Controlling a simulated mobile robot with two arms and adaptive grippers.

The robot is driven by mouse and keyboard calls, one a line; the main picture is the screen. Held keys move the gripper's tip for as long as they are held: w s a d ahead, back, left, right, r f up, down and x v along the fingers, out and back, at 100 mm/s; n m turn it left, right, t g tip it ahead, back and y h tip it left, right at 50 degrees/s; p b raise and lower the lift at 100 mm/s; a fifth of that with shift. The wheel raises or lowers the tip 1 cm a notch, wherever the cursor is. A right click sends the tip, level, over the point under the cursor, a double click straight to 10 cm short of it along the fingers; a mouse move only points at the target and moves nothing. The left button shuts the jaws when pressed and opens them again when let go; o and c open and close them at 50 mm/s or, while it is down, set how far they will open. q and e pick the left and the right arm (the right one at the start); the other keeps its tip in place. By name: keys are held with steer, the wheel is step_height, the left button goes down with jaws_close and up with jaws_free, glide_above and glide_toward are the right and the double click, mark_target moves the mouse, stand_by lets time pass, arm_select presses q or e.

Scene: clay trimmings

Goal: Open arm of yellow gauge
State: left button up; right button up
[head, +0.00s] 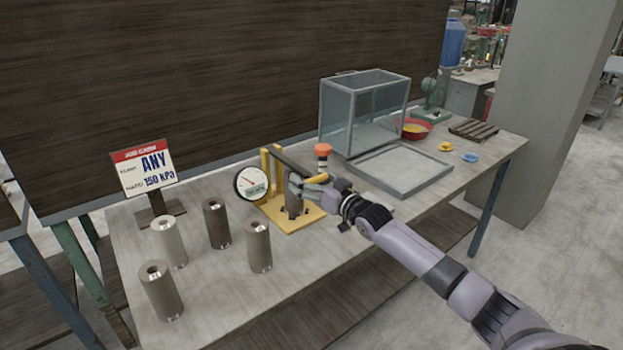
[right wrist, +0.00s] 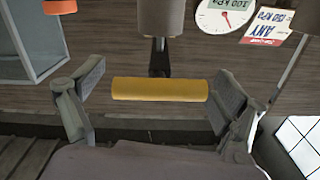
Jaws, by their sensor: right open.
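The yellow gauge (head: 291,219) stands mid-table on a flat yellow base with an upright post. Its round white dial (head: 251,183) is at its left. A dark arm (head: 292,164) slopes down from the post toward a yellow handle (head: 318,180). A grey-brown cylinder (head: 294,202) stands on the base under the arm, partly hidden. My right gripper (head: 308,187) is at the handle. In the right wrist view the yellow handle (right wrist: 160,89) lies between the open fingers (right wrist: 158,88), with a gap at the left finger; contact at the right finger is unclear. My left gripper is out of view.
Several hollow cylinders (head: 259,246) stand at the front left, beside a job card (head: 146,171) reading ANY, 150 kPa. An orange-topped post (head: 323,151) stands just behind the gauge. A glass box (head: 364,110), grey tray (head: 399,171) and red bowl (head: 415,129) are at right.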

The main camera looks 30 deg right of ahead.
steer(key=shift+w, duration=0.3)
